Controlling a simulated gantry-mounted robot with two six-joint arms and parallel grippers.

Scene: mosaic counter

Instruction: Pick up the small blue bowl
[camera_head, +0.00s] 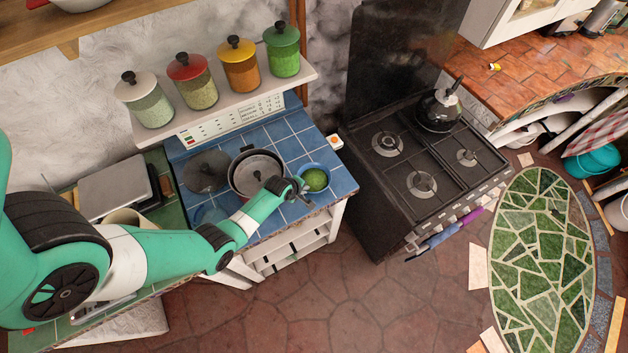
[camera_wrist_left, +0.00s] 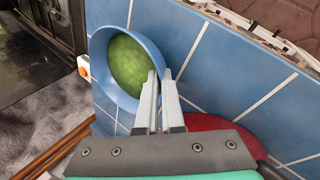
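The small blue bowl (camera_head: 326,170) holds something green and sits at the right corner of the blue tiled counter (camera_head: 284,132). It also shows in the left wrist view (camera_wrist_left: 98,56). My left gripper (camera_head: 302,193) is at the bowl's near left side. In the left wrist view its two fingers (camera_wrist_left: 161,76) are close together, one inside the bowl and one outside, with the rim pinched between the tips. Whether the bowl is clear of the tiles cannot be told. My right gripper is not in view.
A pot (camera_head: 257,170) stands just left of the bowl, with a dark lid (camera_head: 205,171) beyond it. A small white and orange object (camera_head: 335,142) is behind the bowl. A shelf with several jars (camera_head: 188,80) runs above. The stove (camera_head: 420,165) stands to the right, across a gap.

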